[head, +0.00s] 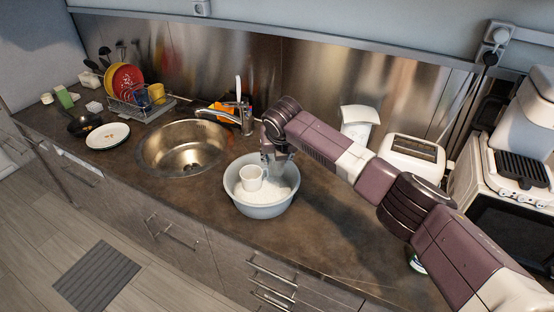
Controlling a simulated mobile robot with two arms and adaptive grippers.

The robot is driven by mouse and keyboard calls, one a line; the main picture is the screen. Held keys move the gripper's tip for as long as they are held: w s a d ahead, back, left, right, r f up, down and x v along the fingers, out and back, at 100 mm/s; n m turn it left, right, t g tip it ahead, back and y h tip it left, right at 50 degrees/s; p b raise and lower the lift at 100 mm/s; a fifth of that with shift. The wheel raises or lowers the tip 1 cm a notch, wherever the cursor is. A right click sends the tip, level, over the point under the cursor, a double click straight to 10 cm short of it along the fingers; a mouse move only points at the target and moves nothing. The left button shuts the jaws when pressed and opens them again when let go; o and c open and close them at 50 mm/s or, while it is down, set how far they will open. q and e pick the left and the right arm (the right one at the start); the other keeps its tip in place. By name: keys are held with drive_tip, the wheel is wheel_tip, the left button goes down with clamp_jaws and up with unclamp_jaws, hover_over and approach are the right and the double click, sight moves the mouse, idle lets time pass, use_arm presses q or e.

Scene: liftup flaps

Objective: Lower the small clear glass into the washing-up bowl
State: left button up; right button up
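The washing-up bowl (262,210) is a round grey-white basin on the dark counter, right of the sink, with white foam or suds inside. A small pale cup-shaped vessel (251,178) stands upright in its left half; it looks whitish, and I cannot tell if it is the clear glass. My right gripper (276,168) points down over the back of the bowl, just right of that vessel. Its fingertips are small and blend with the foam, so its opening and any clear thing between them are unclear. My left gripper is not in view.
The steel sink (183,147) with its tap (240,115) is left of the bowl. A plate (107,136), pan (84,125) and dish rack (150,105) stand farther left. A toaster (412,154) and stove (515,180) are right. Counter in front of the toaster lies under my arm.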

sight(276, 173)
drive_tip(key=shift+w+f, duration=0.1)
idle(0.5)
drive_tip(key=shift+f+b, duration=1.6)
drive_tip(key=shift+f, duration=1.75)
drive_tip(key=shift+f+b, duration=0.6)
drive_tip(key=shift+f, duration=0.5)
drive_tip(key=shift+f+b, duration=1.55)
drive_tip(key=shift+f, duration=0.75)
drive_tip(key=o, duration=1.3)
